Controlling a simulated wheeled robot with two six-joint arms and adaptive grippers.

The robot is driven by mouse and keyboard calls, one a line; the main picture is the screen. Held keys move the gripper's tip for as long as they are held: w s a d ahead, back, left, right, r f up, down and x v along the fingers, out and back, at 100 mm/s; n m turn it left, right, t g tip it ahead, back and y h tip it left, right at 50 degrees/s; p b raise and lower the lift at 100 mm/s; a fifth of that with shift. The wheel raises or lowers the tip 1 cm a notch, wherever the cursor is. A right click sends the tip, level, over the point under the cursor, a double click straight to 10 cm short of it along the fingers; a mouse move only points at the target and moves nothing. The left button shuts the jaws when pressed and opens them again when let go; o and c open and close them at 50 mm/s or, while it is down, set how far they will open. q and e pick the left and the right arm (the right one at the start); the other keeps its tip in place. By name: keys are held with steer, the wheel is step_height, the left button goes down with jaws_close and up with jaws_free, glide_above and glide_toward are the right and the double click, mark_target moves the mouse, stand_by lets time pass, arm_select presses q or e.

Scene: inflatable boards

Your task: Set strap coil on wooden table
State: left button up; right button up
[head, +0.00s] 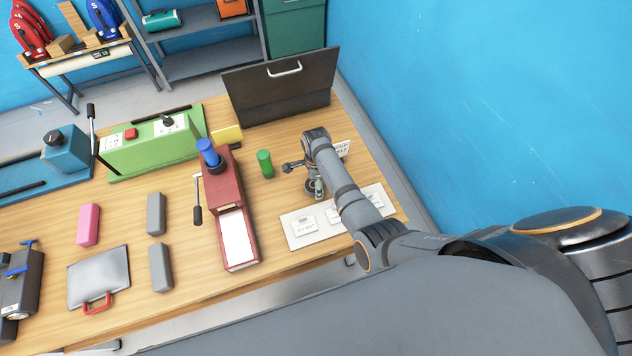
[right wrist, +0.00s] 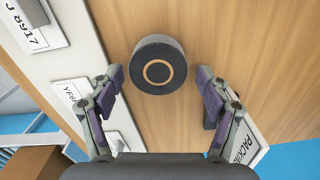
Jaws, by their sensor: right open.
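The strap coil (right wrist: 160,64) is a dark round roll with an orange ring on its top face. In the right wrist view it appears to sit on the wooden table (right wrist: 215,25). My right gripper (right wrist: 161,80) is open, with one finger on each side of the coil's near side and visible gaps to it. In the head view my right gripper (head: 315,190) points down at the right part of the table (head: 270,195), and the coil is mostly hidden there. My left gripper is not in view.
A white label board (head: 330,217) lies in front of the gripper, and a small label stands behind it. A green cylinder (head: 265,163) and a red press (head: 225,205) stand to the left. Bare wood lies beyond the coil.

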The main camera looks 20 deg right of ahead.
steer(key=shift+a+r, duration=0.1)
steer(key=shift+r, duration=0.3)
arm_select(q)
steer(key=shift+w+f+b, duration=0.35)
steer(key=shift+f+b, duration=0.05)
arm_select(e)
step_height(320, 180, up, 12)
steer(key=shift+f, duration=0.15)
